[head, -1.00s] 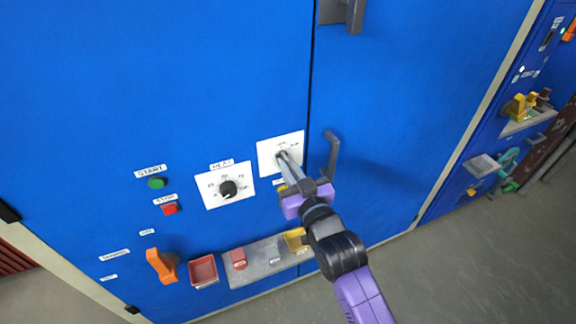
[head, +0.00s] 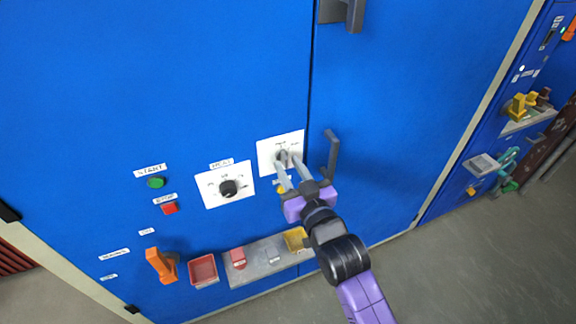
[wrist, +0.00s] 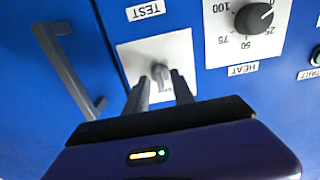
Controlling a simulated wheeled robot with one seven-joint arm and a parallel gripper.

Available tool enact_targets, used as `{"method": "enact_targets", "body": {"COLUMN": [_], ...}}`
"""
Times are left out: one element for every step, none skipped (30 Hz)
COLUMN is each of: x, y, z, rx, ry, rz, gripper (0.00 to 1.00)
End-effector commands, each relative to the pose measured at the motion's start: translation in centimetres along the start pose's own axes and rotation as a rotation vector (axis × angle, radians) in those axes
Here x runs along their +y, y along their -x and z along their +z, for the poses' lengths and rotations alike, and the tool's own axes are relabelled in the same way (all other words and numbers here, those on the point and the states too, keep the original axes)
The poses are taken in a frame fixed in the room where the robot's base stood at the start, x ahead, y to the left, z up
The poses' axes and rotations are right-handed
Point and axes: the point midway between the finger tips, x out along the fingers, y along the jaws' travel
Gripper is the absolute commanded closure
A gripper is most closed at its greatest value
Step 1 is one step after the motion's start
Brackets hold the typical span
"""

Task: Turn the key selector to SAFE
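The key selector (wrist: 161,73) is a small grey knob on a white plate, which shows in the head view (head: 266,160) right of the HEAT dial. In the wrist view a TEST label sits by the plate. My gripper (head: 284,165) is in front of the plate with its two grey fingers spread. In the wrist view the open fingers (wrist: 160,90) stand on either side of the knob, with a gap showing around it. I cannot tell how deep the fingertips reach around it. The plate's small position markings are too blurred or covered to read.
The HEAT dial (head: 228,188) is just left, with a green START button (head: 156,183) and red STOP button (head: 169,208) beyond. A grey door handle (head: 332,155) stands out close on the right. An orange handle (head: 160,265) and a grey shelf (head: 262,274) are below.

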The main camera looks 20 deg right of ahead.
Motion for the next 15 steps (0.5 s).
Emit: {"method": "enact_targets", "body": {"x": [0.0, 0.0, 0.0, 0.0, 0.0, 0.0, 0.0, 0.0, 0.0, 0.0, 0.0, 0.0, 0.0, 0.0, 0.0], "y": [0.8, 1.3, 2.0, 2.5, 3.0, 3.6, 4.1, 4.6, 5.1, 5.5, 5.8, 6.1, 6.4, 6.5, 6.7], "z": [0.3, 0.2, 0.3, 0.3, 0.4, 0.3, 0.3, 0.3, 0.3, 0.3, 0.2, 0.3, 0.2, 0.2, 0.1], "rx": [-0.003, -0.002, -0.003, -0.003, -0.004, -0.003, -0.004, -0.003, -0.004, -0.004, -0.003, -0.003, -0.003, -0.003, -0.002], "ry": [0.000, 0.000, 0.000, 0.000, 0.000, 0.001, 0.001, 0.001, 0.002, 0.002, 0.002, 0.002, 0.002, 0.002, 0.001], "rz": [0.000, 0.000, 0.000, 0.000, 0.001, 0.001, 0.001, 0.001, 0.001, 0.001, 0.000, 0.000, 0.000, 0.000, 0.000], "gripper": [0.70, 0.70, 0.70, 0.70, 0.70, 0.70, 0.70, 0.70, 0.70, 0.70, 0.70, 0.70, 0.70, 0.70, 0.70]}}
